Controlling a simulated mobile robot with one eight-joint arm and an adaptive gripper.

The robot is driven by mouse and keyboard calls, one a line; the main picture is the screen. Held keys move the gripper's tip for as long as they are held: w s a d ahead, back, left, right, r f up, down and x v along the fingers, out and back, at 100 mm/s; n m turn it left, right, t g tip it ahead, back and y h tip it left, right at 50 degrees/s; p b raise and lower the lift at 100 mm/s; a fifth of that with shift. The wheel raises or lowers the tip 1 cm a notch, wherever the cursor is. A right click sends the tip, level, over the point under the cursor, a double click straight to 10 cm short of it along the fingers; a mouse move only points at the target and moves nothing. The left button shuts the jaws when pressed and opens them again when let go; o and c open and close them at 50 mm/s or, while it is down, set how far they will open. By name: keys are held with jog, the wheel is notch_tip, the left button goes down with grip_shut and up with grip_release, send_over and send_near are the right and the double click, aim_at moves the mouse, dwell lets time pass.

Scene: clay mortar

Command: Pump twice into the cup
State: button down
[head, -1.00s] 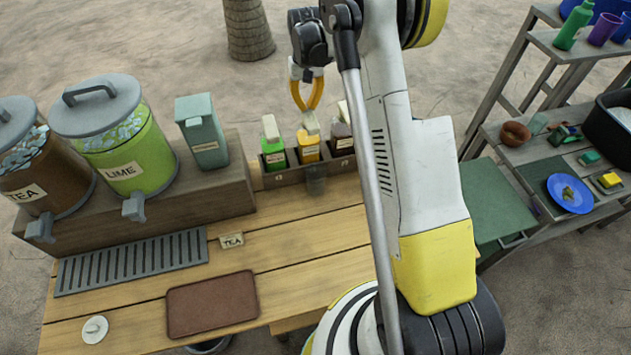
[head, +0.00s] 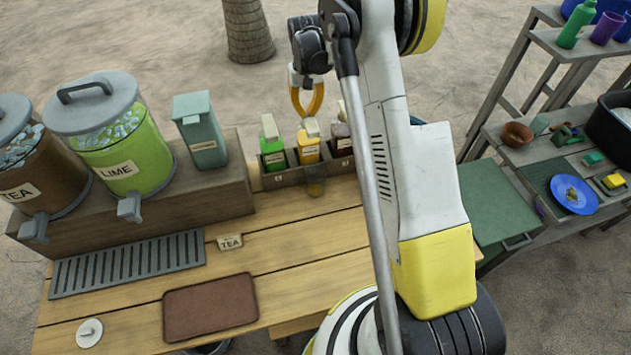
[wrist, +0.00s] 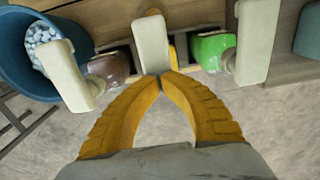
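A row of pump bottles stands in a holder: green (head: 273,155), yellow (head: 308,147) and brown (head: 341,140). In the wrist view the fingertips (wrist: 160,76) meet at the near end of that pump head (wrist: 151,45). The gripper is shut with nothing between the fingers. The cup is not visible in the wrist view.
Tea (head: 35,165) and lime (head: 125,150) dispensers stand on a raised wooden shelf at left, with a teal box (head: 200,130) beside them. A drip grate (head: 128,263), a TEA tag (head: 230,242) and a brown mat (head: 210,306) lie on the table.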

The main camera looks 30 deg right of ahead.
jog(key=shift+r+p, duration=1.3)
jog(key=shift+r, duration=1.3)
jog(key=shift+f, duration=0.15)
jog(key=shift+f+b, duration=2)
jog(key=shift+f, duration=0.55)
jog(key=shift+r, duration=0.1)
jog(key=shift+r+p, duration=1.4)
jog(key=shift+r, duration=1.15)
jog(key=shift+r, duration=0.1)
